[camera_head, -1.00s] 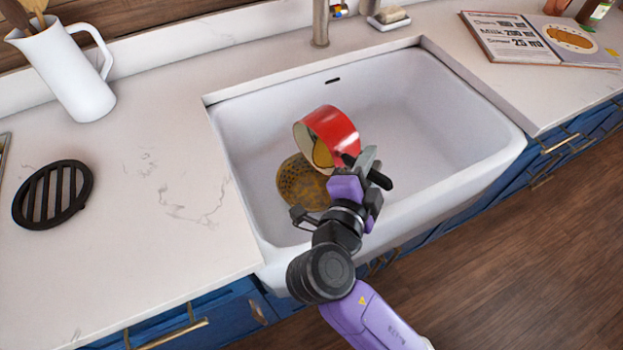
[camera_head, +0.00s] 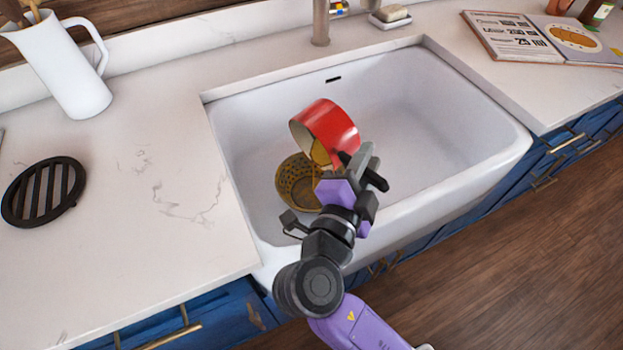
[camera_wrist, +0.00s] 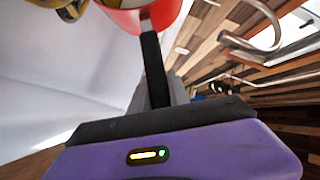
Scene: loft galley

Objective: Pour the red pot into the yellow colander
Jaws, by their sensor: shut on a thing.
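The red pot (camera_head: 334,128) is held tilted over the sink, its mouth facing left and down. Something yellow-brown (camera_head: 319,153) shows inside at its lower lip. The yellow colander (camera_head: 296,184) sits in the sink below and to the left of the pot, partly hidden by my arm. My gripper (camera_head: 356,170) is shut on the pot's handle, which shows as a dark bar in the wrist view (camera_wrist: 155,70). In that view the red pot (camera_wrist: 145,14) is at the top, with a bit of the colander (camera_wrist: 68,8) at the upper left.
The white sink (camera_head: 420,120) is otherwise empty around the colander and pot. A faucet (camera_head: 321,22) stands behind it. A white pitcher (camera_head: 66,70) with utensils and a black trivet (camera_head: 43,191) are on the left counter. An open book (camera_head: 540,38) lies on the right counter.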

